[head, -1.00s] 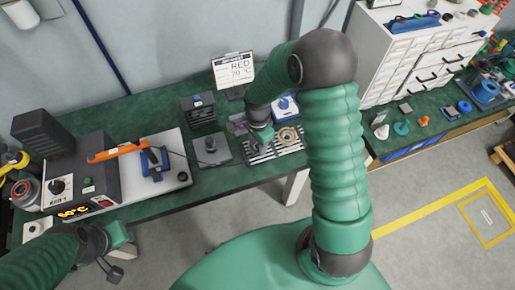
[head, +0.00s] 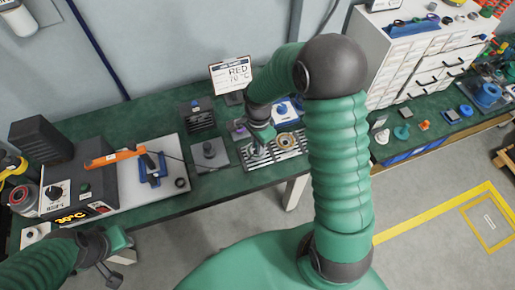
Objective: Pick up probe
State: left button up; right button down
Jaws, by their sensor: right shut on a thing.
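An orange-handled tool (head: 114,158), which may be the probe, lies across the grey control box and a blue stand (head: 152,168) at the left of the bench. A thin dark cable shows beside it. My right gripper (head: 259,143) is far to its right, low over a slotted metal rack (head: 287,151). It is shut on a small grey part (head: 256,152), mostly hidden by the fingers. My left gripper (head: 117,256) is in front of the bench at lower left, away from the orange tool. Its jaw opening is unclear.
The control box (head: 84,185) has a lit display. A grey plate with a post (head: 209,151) and a dark slotted block (head: 197,115) stand left of the rack. A round metal ring (head: 287,139) sits on the rack.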

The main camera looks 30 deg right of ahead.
jog(key=s+a+r+b, duration=0.1)
jog(key=s+a+r, duration=0.1)
jog(key=s+a, duration=0.6)
jog(key=s, duration=0.5)
jog(key=shift+s+a+r+b, duration=0.15)
jog(key=shift+s+r+b, duration=0.1)
jog(key=shift+s+b, duration=0.15)
jog(key=shift+w, duration=0.15)
